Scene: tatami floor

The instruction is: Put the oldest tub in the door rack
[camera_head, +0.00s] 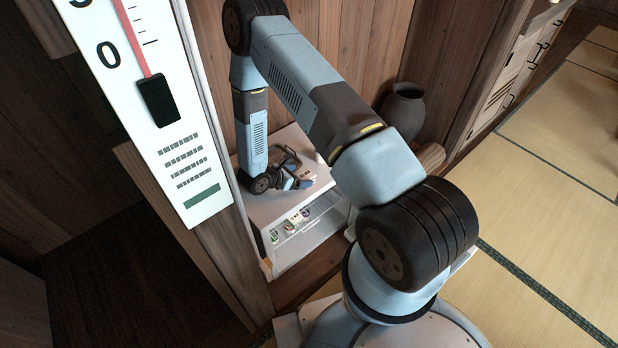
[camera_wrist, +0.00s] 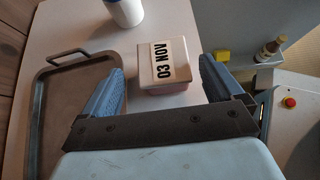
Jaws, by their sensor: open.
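A white tub (camera_wrist: 170,66) with a label reading "03 NOV" stands on the white top of a small cabinet or fridge (camera_head: 263,207). My gripper (camera_wrist: 162,68) is open, and the tub is between and just beyond its two blue fingers, with gaps on both sides. In the head view my gripper (camera_head: 287,180) is low over that white top, with a pale labelled tub (camera_head: 307,173) beside it, partly hidden. A rack-like shelf (camera_head: 300,232) at the unit's front holds several small items. No other tub's date is readable.
A brown tray (camera_wrist: 45,120) with a raised handle lies left of the tub. A white cup-like container (camera_wrist: 125,10) stands behind it, cut off. A small bottle (camera_wrist: 271,47) is lower at right. A large thermometer board (camera_head: 165,110) and a dark vase (camera_head: 403,110) flank the unit.

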